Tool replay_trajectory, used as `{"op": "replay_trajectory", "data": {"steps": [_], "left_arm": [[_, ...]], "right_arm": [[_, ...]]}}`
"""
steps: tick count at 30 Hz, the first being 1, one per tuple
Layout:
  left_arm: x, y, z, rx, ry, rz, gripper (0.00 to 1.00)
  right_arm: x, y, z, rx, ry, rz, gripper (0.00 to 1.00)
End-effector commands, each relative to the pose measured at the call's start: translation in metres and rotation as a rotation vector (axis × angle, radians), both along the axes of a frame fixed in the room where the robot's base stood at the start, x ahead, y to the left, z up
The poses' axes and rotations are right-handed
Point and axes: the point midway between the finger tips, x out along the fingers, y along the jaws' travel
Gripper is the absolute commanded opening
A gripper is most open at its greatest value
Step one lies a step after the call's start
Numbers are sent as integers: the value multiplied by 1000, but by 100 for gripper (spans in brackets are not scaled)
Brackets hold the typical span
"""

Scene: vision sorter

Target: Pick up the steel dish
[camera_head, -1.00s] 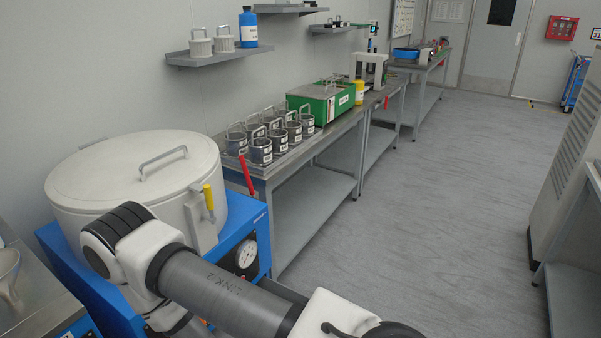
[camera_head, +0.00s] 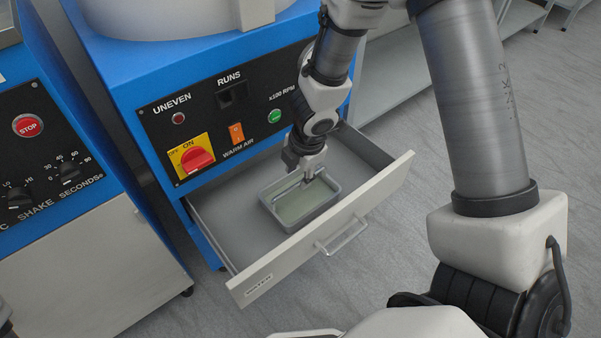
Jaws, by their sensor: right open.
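The steel dish (camera_head: 316,212), a shallow grey rectangular tray with a pale greenish inside, sits in the pulled-out drawer (camera_head: 232,212) under the blue machine. My right gripper (camera_head: 311,177) points down at the dish's far right part, with its fingertips at or just above the rim. It is open. Whether the fingers touch the dish cannot be told, as the gripper hides part of its far edge.
The drawer's pale front panel with its bar handle (camera_head: 342,238) stands on the near side. The blue machine's control panel (camera_head: 220,115) rises behind the drawer. Another blue machine with a red stop button (camera_head: 28,126) stands at the left. Grey floor lies around.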

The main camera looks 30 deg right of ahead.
Motion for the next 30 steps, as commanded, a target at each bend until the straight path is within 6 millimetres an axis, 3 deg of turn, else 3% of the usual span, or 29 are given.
{"op": "replay_trajectory", "data": {"steps": [10,17,18,21,30], "left_arm": [[0,0,-45,0,1,0,37],[0,0,-43,0,0,0,37],[0,0,-43,0,0,0,37],[0,0,-43,0,0,0,37],[0,0,-43,0,0,0,37]], "right_arm": [[8,0,-59,2,3,-3,41],[10,1,-58,3,3,-3,41],[10,1,-58,3,3,-3,34],[9,1,-59,3,3,-3,0],[9,1,-58,4,3,-4,0]]}}
